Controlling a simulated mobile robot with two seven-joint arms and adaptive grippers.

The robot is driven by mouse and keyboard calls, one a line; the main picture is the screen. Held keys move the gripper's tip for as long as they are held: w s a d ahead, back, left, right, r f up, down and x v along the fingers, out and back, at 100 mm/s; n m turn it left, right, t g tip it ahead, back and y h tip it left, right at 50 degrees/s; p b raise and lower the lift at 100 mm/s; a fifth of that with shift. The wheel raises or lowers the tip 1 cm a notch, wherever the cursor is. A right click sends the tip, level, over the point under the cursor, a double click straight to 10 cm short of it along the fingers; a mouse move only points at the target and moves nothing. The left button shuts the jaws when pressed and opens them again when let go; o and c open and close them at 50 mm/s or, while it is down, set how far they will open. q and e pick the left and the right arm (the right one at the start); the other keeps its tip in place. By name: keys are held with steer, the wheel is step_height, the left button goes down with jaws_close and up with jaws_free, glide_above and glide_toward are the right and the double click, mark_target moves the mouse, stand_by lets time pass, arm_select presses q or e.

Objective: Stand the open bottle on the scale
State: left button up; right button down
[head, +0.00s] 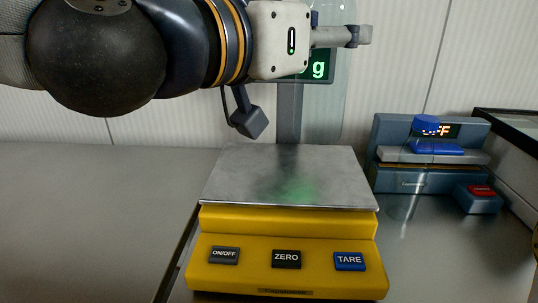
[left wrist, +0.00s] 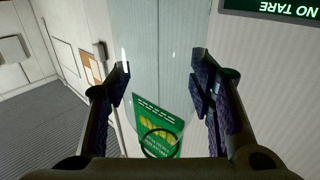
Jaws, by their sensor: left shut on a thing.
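The bottle (head: 345,95) is clear, pale blue and upright. Its top runs out of the head view, so I cannot see its mouth. My left gripper (head: 350,36) is shut on it, and its lower end shows around the far edge of the scale's plate; I cannot tell whether it touches. In the left wrist view the bottle (left wrist: 160,50) is between the fingers (left wrist: 160,75), with a green label (left wrist: 158,125). The scale (head: 285,220) has a bare grey metal plate (head: 290,180) and a yellow front with ON/OFF, ZERO and TARE buttons. My right gripper is not in view.
The scale's post (head: 289,110) and partly hidden green-lit display (head: 318,67) stand behind the plate. The counter (head: 90,220) at left is clear.

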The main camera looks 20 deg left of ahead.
arm_select(q)
steer(key=w+a+f, duration=0.2)
steer(key=w+f, duration=0.4)
steer(key=w+a+f, duration=0.3)
steer(key=w+f, duration=0.3)
steer(key=f, duration=0.1)
steer(key=shift+a, duration=0.3)
steer(key=o, duration=0.5)
steer(key=shift+w+f, duration=0.1)
steer(key=shift+f, duration=0.05)
steer(key=o, duration=0.5)
steer(key=shift+c, duration=0.2)
